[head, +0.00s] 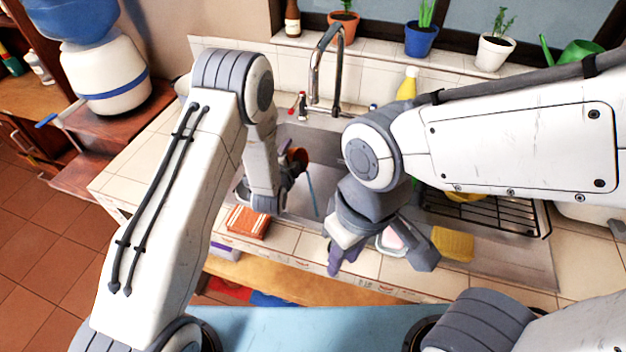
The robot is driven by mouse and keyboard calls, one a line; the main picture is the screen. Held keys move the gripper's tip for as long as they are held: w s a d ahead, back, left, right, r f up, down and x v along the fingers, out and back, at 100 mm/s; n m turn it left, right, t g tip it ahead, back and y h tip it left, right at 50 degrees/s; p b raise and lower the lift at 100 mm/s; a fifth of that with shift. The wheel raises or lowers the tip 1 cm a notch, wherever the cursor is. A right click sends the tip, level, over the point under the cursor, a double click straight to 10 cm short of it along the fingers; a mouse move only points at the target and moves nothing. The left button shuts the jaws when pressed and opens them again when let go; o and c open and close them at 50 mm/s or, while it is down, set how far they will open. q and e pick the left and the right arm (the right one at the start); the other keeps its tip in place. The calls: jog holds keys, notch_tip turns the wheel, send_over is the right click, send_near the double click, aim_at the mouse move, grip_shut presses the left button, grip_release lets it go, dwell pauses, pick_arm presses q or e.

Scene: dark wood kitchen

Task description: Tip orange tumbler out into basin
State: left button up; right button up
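The orange tumbler (298,157) is over the left part of the sink basin (325,150), tilted with its dark mouth showing. My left gripper (286,176) is at the tumbler and appears shut on it; my own wrist hides most of the fingers. A thin blue streak (311,190) runs down below the tumbler into the basin; I cannot tell for sure whether it is liquid. My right gripper (384,256) is open and apparently empty above the counter's front edge, with its fingers spread.
A faucet (325,65) rises behind the basin. A dish rack (490,212) is at the right. A yellow bottle (407,83) and potted plants stand behind.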

aim_at(297, 151)
pick_arm(q)
jog(key=shift+r, duration=0.2)
jog(key=shift+r+m, duration=0.1)
jog(key=shift+m, duration=0.3)
jog(key=shift+s+d+r+m+t+y+b, duration=0.3)
jog(key=shift+d+m+t+y, duration=0.1)
jog(key=shift+d+t+y, duration=0.15)
jog(key=shift+d+r, duration=0.1)
jog(key=shift+d, duration=0.05)
jog(key=shift+s+r+m+b, duration=0.1)
jog(key=shift+r+m+b, duration=0.05)
jog(key=shift+m+b, duration=0.25)
jog(key=shift+d+r+m+t, duration=0.15)
jog(key=shift+r+m+t, duration=0.05)
jog(key=shift+m+t, duration=0.2)
jog(key=shift+r+y, duration=0.15)
jog(key=shift+y, duration=0.1)
jog(key=shift+r, duration=0.1)
